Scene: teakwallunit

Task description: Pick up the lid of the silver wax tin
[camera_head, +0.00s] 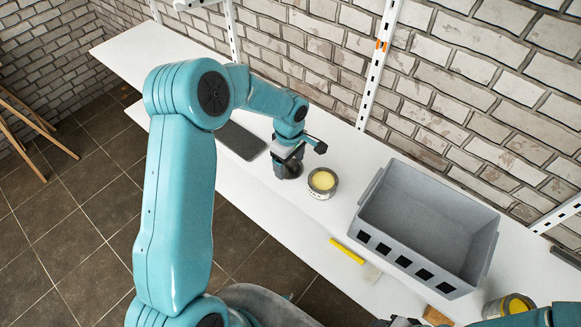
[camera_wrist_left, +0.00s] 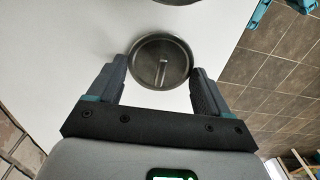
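My left gripper (camera_head: 288,160) is low over the white shelf, beside an open tin of yellow wax (camera_head: 323,183). In the left wrist view, the round dark metal lid (camera_wrist_left: 161,62) with a bar-like mark or handle lies between the two fingers of my left gripper (camera_wrist_left: 160,70). The fingertips are at opposite sides of its rim, touching or almost touching; I cannot tell whether they press on it. In the head view the lid is a dark shape under the gripper, partly hidden. My right gripper is not clearly in view.
A grey crate (camera_head: 372,205) stands to the right of the tin. A yellow-handled tool (camera_head: 347,251) lies at the shelf's front edge. A second yellow tin (camera_head: 508,305) is at the lower right. A dark flat slab (camera_head: 240,141) lies left of the gripper. The brick wall is behind.

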